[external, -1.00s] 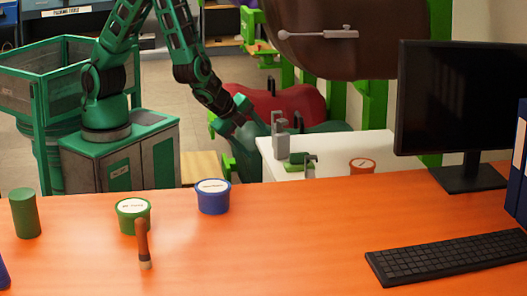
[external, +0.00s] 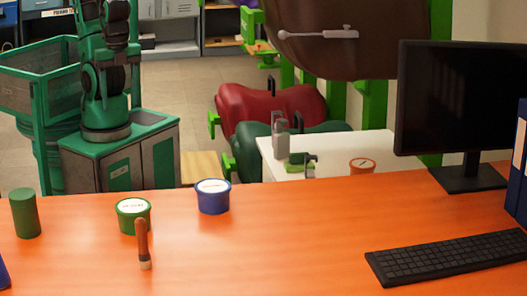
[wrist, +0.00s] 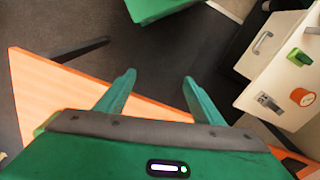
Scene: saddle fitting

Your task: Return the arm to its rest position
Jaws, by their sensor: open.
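My gripper (wrist: 160,85) shows in the wrist view with its two green fingers spread apart and nothing between them. Dark floor and part of an orange surface lie below it. In the external view my green arm is folded upright above its base at the left, and the gripper itself is out of the frame there. A red saddle (external: 270,102) and a dark green saddle (external: 246,150) sit on green stands behind the desk, clear of the arm.
The orange desk (external: 310,235) holds a green tub (external: 133,222), a blue tub (external: 213,202), a brown-handled tool (external: 142,245), a keyboard (external: 450,256) and a monitor (external: 465,100). A white table (external: 350,150) carries an orange tub (external: 362,166) and a grey device (external: 281,143).

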